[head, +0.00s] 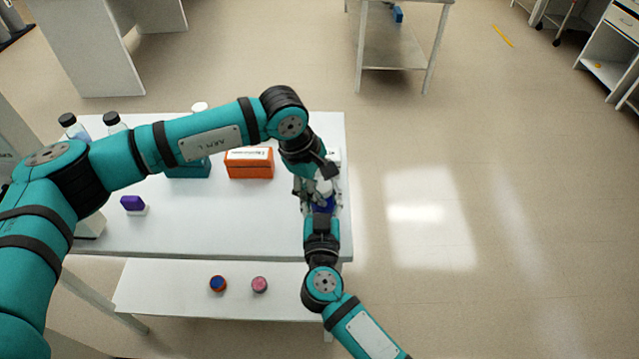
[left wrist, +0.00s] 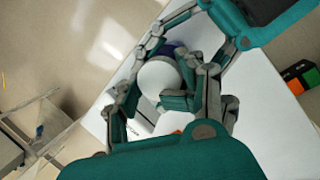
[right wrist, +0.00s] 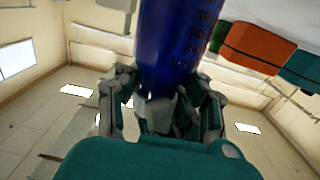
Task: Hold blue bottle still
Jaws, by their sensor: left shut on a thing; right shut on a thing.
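The blue bottle (head: 324,205) stands near the right edge of the white table, partly hidden by both grippers. In the right wrist view its dark blue body with printed text (right wrist: 177,38) fills the upper middle. My right gripper (head: 321,216) comes from the front and is shut on the bottle. My left gripper (head: 312,188) comes from above and behind and is shut on the white round cap (left wrist: 160,78); its fingers stand on both sides of the cap in the left wrist view. The exact finger contacts are partly hidden.
On the white table (head: 230,220) an orange box (head: 250,165) and a teal box (head: 188,170) stand left of the grippers. A purple-topped item (head: 133,203) and black-capped bottles (head: 113,122) are farther left. A lower shelf (head: 170,295) holds two small round containers. Open floor lies right.

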